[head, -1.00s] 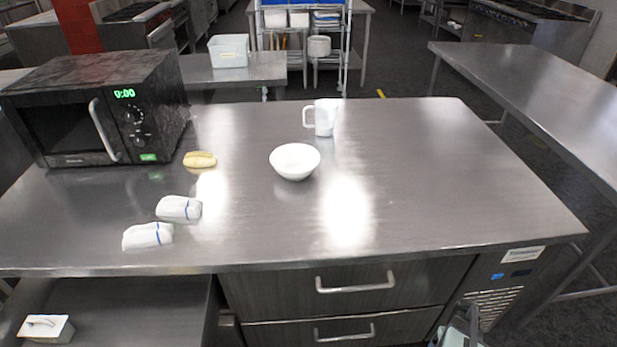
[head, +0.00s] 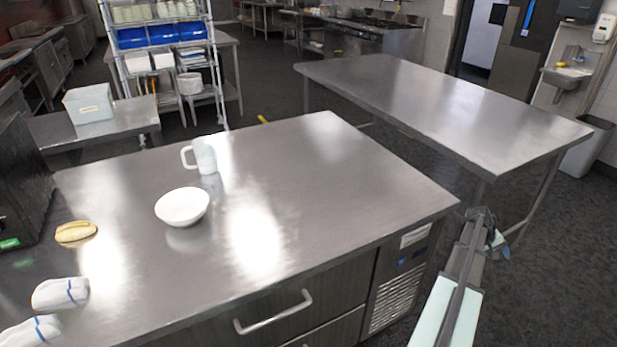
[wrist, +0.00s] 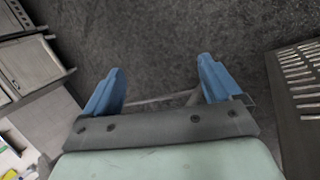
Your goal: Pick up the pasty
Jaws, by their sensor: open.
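The pasty (head: 76,231) is a small golden-yellow roll lying on the steel counter (head: 300,190), at the left in the head view, just right of the microwave. My gripper shows in the wrist view (wrist: 160,88) with two blue fingers spread wide and nothing between them. In the head view my arm is at the lower right, past the counter's right end, far from the pasty.
A black microwave (head: 22,185) stands at the left edge. A white bowl (head: 182,206) and a white mug (head: 201,157) stand mid-counter. Two rolled white cloths (head: 60,293) lie at the front left. A second steel table (head: 430,100) stands behind right. The counter's right half is clear.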

